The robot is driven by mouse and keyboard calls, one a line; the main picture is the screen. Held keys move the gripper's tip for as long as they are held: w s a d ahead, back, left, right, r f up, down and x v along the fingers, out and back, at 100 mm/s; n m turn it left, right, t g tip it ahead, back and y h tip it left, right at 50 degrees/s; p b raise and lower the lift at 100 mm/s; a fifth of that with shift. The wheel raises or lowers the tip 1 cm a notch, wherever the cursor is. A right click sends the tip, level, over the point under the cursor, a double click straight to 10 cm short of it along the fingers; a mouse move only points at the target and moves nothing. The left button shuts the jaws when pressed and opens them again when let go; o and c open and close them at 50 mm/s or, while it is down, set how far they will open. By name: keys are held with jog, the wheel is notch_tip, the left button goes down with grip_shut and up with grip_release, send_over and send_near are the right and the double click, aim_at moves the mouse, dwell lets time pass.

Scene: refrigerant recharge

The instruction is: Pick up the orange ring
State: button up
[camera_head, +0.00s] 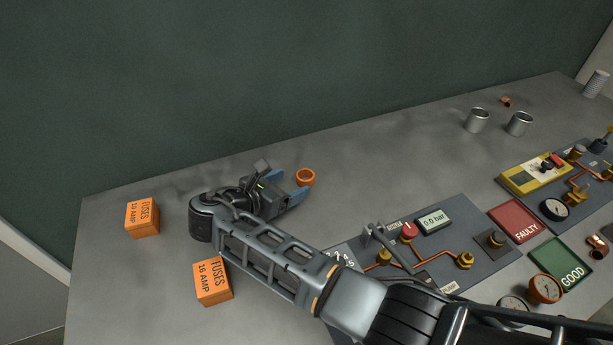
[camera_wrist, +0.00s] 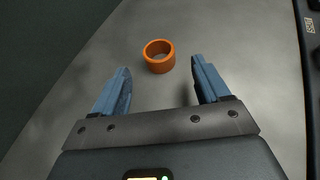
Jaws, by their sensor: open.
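The orange ring (camera_head: 306,177) stands on the grey worktop near its back edge, left of the middle in the head view. In the wrist view the ring (camera_wrist: 159,57) lies a little beyond the fingertips, roughly midway between their lines. My gripper (camera_head: 291,187) is open, with two blue fingers pointing towards the ring. In the wrist view the fingers of my gripper (camera_wrist: 160,75) are spread wide and nothing is between them. I cannot tell from the head view whether a fingertip touches the ring.
Two orange fuse boxes (camera_head: 142,218) (camera_head: 213,283) are on the left. A panel (camera_head: 465,215) with gauge display and copper pipes lies right of my arm. Red FAULTY (camera_head: 518,216) and green GOOD (camera_head: 556,257) trays, metal cups (camera_head: 478,120) and gauges are farther right. The worktop around the ring is clear.

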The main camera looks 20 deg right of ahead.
aim_at(300, 179)
jog(key=shift+b+x, duration=2.2)
jog(key=shift+x, duration=0.5)
jog(key=c, duration=1.1)
